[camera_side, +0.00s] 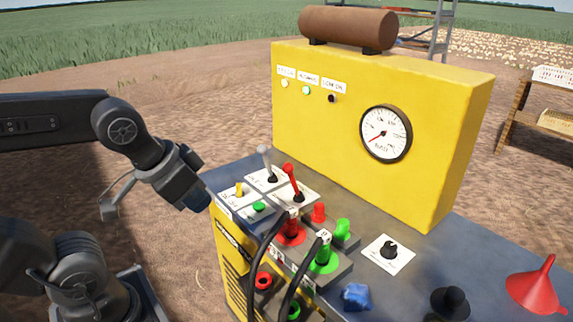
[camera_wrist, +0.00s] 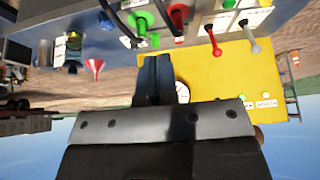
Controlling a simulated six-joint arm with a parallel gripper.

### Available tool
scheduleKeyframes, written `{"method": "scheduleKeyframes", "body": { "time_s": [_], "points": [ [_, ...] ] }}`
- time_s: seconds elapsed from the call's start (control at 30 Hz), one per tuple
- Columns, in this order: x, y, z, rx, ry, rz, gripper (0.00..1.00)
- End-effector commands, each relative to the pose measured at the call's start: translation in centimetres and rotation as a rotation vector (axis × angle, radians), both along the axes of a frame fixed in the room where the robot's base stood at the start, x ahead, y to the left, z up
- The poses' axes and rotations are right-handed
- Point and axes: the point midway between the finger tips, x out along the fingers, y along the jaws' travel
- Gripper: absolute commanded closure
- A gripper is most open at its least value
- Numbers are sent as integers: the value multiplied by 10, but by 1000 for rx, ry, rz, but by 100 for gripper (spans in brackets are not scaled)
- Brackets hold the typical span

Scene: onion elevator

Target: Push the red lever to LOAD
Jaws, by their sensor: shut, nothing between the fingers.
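The red lever (camera_side: 290,178) stands on a white plate on the grey console, its tip tilted to the upper left in the side view. The lettering on its plate is too small to read. It also shows in the wrist view (camera_wrist: 214,38), where the scene is upside down. My gripper (camera_side: 197,197) is left of the console in the side view, apart from the lever. In the wrist view its fingers (camera_wrist: 160,75) are together and empty, with the red lever to their upper right.
A grey lever (camera_side: 265,160) stands just behind-left of the red one. A yellow knob (camera_side: 239,190) and green button (camera_side: 259,207) lie on the gripper's side. Black cables (camera_side: 265,250) arch over the console front. A yellow gauge panel (camera_side: 330,125) rises behind.

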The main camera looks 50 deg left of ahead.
Motion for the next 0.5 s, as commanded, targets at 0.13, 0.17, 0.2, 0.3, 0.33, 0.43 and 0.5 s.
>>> {"method": "scheduleKeyframes", "body": {
  "time_s": [0.13, 0.17, 0.2, 0.3, 0.33, 0.43, 0.5],
  "points": [
    [0, 0, 0, 0, 0, 0, 100],
    [0, 0, 0, 0, 0, 0, 100],
    [0, 0, 0, 0, 0, 0, 100],
    [0, 0, 0, 0, 0, 0, 100],
    [0, 0, 0, 0, 0, 0, 100],
    [0, 0, 0, 0, 0, 0, 99],
    [1, 0, 0, 1, -2, 2, 92]
  ]
}}
